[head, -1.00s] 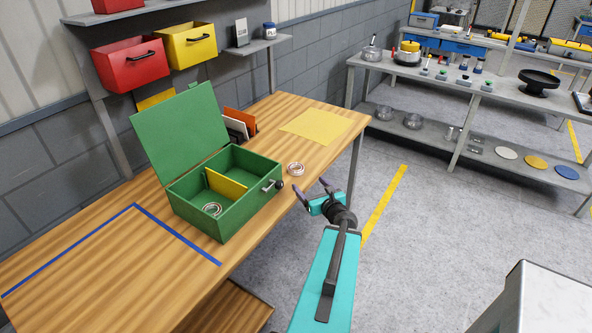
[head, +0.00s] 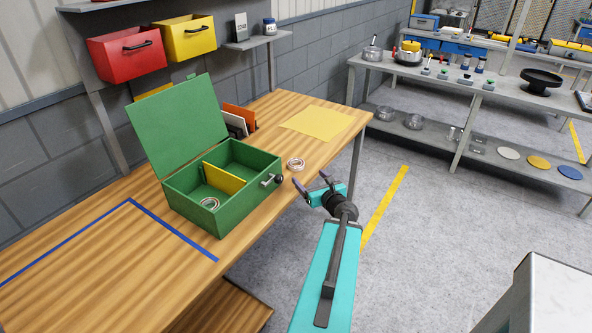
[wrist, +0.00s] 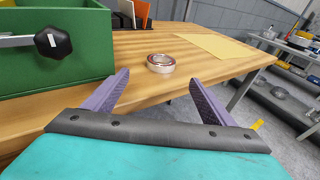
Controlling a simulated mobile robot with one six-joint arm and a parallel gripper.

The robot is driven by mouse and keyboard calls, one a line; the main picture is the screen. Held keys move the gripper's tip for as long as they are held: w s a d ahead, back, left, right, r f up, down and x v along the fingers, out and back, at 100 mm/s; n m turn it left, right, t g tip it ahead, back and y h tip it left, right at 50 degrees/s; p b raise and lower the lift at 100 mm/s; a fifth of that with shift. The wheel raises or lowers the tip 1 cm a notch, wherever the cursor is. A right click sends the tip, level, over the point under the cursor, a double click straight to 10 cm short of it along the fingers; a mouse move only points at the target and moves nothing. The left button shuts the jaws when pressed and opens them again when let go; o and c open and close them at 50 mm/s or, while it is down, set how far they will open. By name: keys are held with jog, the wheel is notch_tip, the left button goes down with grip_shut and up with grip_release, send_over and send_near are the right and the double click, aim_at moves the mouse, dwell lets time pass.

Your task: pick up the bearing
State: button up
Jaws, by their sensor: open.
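A silver ring-shaped bearing (head: 295,164) lies on the wooden table, just right of the green box. It also shows in the wrist view (wrist: 161,63), ahead of the fingers and between their lines, with reddish marks on its ring. A second, similar ring (head: 210,203) lies inside the green box (head: 236,213), in the near-left compartment. My gripper (head: 311,185) is open and empty near the table's front edge, short of the bearing and not touching it. In the wrist view its two purple fingers (wrist: 157,92) are spread apart.
The green box has its lid (head: 178,125) open, a yellow divider (head: 223,178) and a dark-knobbed handle (wrist: 52,40) sticking out towards my gripper. A yellow sheet (head: 316,123) lies flat behind the bearing. Upright panels (head: 237,120) stand behind the box. Table around the bearing is clear.

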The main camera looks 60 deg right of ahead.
aim_at(300, 172)
jog(key=shift+w+d+f+b, duration=0.25)
jog(key=shift+w+b, duration=0.25)
jog(key=shift+b, duration=1.65)
jog(key=x, duration=0.2)
jog(key=b+x, duration=0.1)
jog(key=shift+w+d+r, duration=0.15)
jog(key=shift+w+d, duration=0.15)
jog(key=shift+x, duration=1.05)
jog(key=shift+r+p+x, duration=0.15)
jog(key=shift+p+x, duration=0.15)
jog(key=shift+x, duration=0.4)
jog(key=shift+r+p+x, duration=0.1)
jog(key=shift+p+x, duration=0.15)
jog(key=shift+x, duration=1.7)
jog(key=shift+s+d+f, duration=0.1)
